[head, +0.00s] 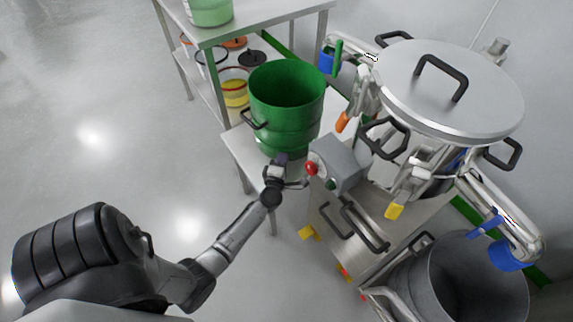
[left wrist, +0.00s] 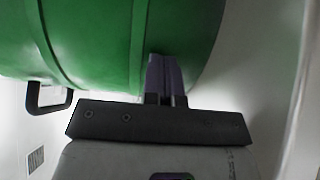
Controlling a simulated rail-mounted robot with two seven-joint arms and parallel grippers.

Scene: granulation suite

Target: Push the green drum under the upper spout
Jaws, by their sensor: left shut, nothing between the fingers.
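The green drum (head: 287,112) stands upright and open-topped on a low pale stand (head: 240,148), left of the steel vessel. My left gripper (head: 281,160) is shut and empty, with its fingertips at the lower near side of the drum. In the left wrist view the shut purple fingers (left wrist: 160,78) overlap the green drum wall (left wrist: 90,40) and seem to touch it. The upper spout (head: 350,45), with a blue end and a green handle, reaches out from the vessel just right of and beyond the drum. My right gripper is not in view.
The lidded steel vessel (head: 450,85) and its grey control box with a red button (head: 312,168) stand right of the drum. A grey drum (head: 470,280) stands under the lower spout (head: 510,252). A shelf rack (head: 270,25) with tubs is behind. The floor at left is clear.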

